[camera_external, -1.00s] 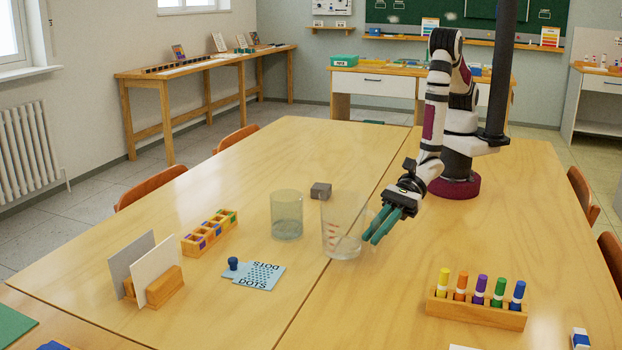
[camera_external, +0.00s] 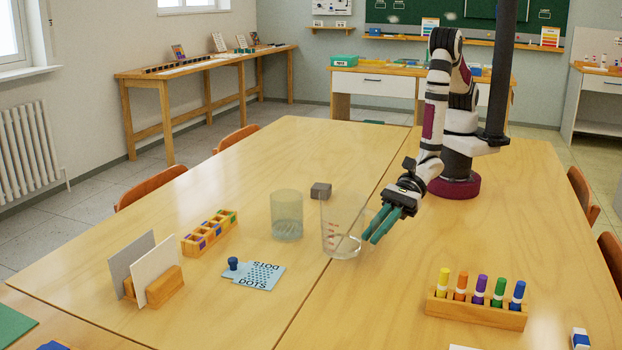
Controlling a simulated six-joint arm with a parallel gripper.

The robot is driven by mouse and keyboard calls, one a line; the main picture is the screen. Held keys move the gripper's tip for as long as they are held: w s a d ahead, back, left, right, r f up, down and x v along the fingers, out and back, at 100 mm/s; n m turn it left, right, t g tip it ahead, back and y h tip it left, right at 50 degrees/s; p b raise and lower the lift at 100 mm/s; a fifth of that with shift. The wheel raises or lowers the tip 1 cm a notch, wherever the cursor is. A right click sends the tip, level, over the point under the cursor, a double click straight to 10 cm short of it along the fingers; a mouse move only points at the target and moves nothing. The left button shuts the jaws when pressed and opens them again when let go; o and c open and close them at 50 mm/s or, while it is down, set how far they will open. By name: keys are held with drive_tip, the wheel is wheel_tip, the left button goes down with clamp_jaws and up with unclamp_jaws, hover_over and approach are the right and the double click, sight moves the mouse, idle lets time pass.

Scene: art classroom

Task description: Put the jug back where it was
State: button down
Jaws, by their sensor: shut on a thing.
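The jug (camera_external: 340,238) is a clear vessel with red measuring marks and a little clear liquid at its bottom. It stands upright on the table, or very close to its surface; I cannot tell which. My gripper (camera_external: 379,224), with teal fingers, is at the jug's right side and shut on it. The part of the jug between the fingers is hard to make out through the clear wall.
A clear glass cylinder (camera_external: 286,216) stands just left of the jug, with a grey block (camera_external: 320,190) behind. A marker rack (camera_external: 476,312) stands front right. The table's right middle is clear.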

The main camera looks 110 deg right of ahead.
drive_tip(key=w+d+r+m+h, duration=0.1)
drive_tip(key=d+r, duration=0.4)
drive_tip(key=r, duration=0.4)
drive_tip(key=w+d+r+m, duration=0.1)
drive_tip(key=d+r, duration=0.4)
drive_tip(key=r, duration=0.4)
drive_tip(key=s+d+r+m+h, duration=0.1)
drive_tip(key=s+d+r+h, duration=0.15)
drive_tip(key=d, duration=0.45)
drive_tip(key=s+d+r+m+t+h, duration=0.1)
drive_tip(key=d+r, duration=0.3)
drive_tip(key=d, duration=0.2)
drive_tip(key=s+d+r+m+h, duration=0.1)
drive_tip(key=s+d+r, duration=0.1)
drive_tip(key=d+r, duration=0.35)
drive_tip(key=d+f+h, duration=0.1)
drive_tip(key=d+f, duration=1.9)
drive_tip(key=d, duration=0.2)
drive_tip(key=shift+m, duration=0.3)
drive_tip(key=shift+w+a+f, duration=1.25)
drive_tip(key=shift+w+f, duration=0.3)
drive_tip(key=shift+f, duration=0.35)
drive_tip(key=shift+w+a+f, duration=1.2)
drive_tip(key=shift+w+f, duration=0.35)
drive_tip(key=shift+f, duration=0.3)
drive_tip(key=shift+w+a+f, duration=1.25)
drive_tip(key=shift+w+f, duration=0.3)
drive_tip(key=shift+f, duration=0.35)
